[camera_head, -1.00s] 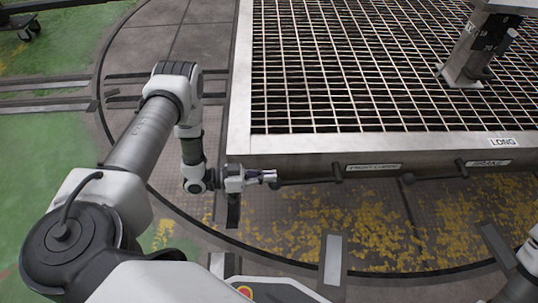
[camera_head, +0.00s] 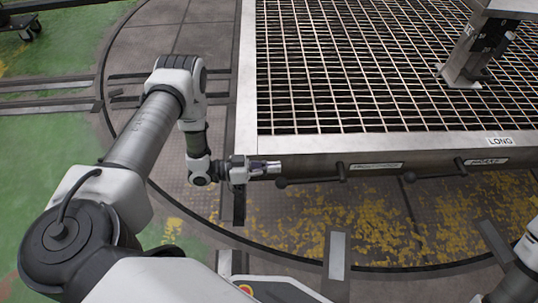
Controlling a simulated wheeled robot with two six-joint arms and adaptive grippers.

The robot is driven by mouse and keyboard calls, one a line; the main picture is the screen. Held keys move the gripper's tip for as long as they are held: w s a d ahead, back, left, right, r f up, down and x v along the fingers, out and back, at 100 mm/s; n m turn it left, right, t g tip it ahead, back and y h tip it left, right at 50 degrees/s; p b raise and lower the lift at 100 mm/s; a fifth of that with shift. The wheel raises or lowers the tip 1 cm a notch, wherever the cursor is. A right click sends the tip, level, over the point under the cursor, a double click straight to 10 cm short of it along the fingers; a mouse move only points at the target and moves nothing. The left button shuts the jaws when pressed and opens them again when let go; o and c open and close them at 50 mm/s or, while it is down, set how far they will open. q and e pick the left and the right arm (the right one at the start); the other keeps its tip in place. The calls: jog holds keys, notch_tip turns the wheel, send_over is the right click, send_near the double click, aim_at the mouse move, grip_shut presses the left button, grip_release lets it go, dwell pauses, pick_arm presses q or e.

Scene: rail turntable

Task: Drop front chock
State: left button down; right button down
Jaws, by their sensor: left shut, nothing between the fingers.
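The front chock lever (camera_head: 312,180) is a dark bar on the front side of the mesh-topped cart, under a white label (camera_head: 376,166) too blurred to read now. It lies nearly level, running left from its pivot to a dark round knob (camera_head: 281,183). My left gripper (camera_head: 272,168) is shut and empty, pointing right. Its fingertips are just above and slightly left of the knob; whether they touch the lever I cannot tell. My right gripper is out of view; only part of that arm shows at the lower right edge.
A similar brake lever (camera_head: 436,175) with its own label (camera_head: 486,161) lies to the right. The cart's metal frame (camera_head: 400,143) stands right behind the gripper. A metal post (camera_head: 470,52) rises from the mesh deck. The worn yellow floor in front is mostly clear.

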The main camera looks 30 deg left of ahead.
pick_arm(q)
jog(key=s+a+f+p, duration=0.1)
jog(key=s+a+f, duration=0.2)
jog(key=s+a, duration=0.2)
jog(key=shift+a, duration=0.9)
jog(key=shift+s, duration=0.15)
